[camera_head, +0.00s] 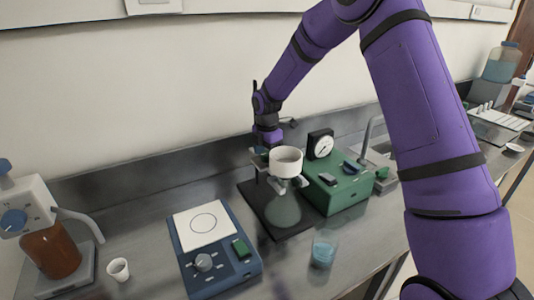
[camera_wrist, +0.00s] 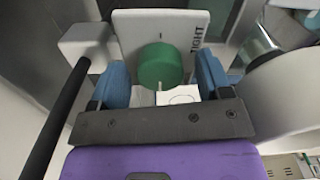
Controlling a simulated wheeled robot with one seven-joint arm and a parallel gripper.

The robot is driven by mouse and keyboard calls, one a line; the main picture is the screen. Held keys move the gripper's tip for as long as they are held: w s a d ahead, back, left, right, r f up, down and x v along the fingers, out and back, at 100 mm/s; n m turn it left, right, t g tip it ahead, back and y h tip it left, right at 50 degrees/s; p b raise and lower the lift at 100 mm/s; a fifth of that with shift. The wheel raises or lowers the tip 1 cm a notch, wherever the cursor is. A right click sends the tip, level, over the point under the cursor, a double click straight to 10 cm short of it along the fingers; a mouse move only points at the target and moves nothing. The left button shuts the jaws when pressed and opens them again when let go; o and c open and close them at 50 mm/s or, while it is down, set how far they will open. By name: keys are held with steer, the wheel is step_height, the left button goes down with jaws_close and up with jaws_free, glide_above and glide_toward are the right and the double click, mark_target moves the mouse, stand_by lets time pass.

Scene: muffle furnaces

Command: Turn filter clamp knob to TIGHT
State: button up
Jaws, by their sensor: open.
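The green filter clamp knob (camera_wrist: 160,66) sits on a pale plate (camera_wrist: 160,22) in the wrist view. The word TIGHT is printed along the plate's right side, and a short dark tick is above the knob. My gripper (camera_wrist: 162,72) is open, with one blue fingertip to each side of the knob and visible gaps to it. A thin pale line shows at the knob's lower edge; I cannot tell if it is its pointer. In the head view, my gripper's end is behind the white funnel (camera_head: 286,163) on the green-tinted flask (camera_head: 283,208), and the knob is hidden.
A green pump box with a gauge (camera_head: 340,188) stands right of the flask. A blue hotplate (camera_head: 214,262) is at left front, and a glass beaker (camera_head: 323,250) in front. A dark rod (camera_wrist: 52,120) runs close left of my gripper. The wall is behind.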

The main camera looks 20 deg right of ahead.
steer(key=c, duration=0.9)
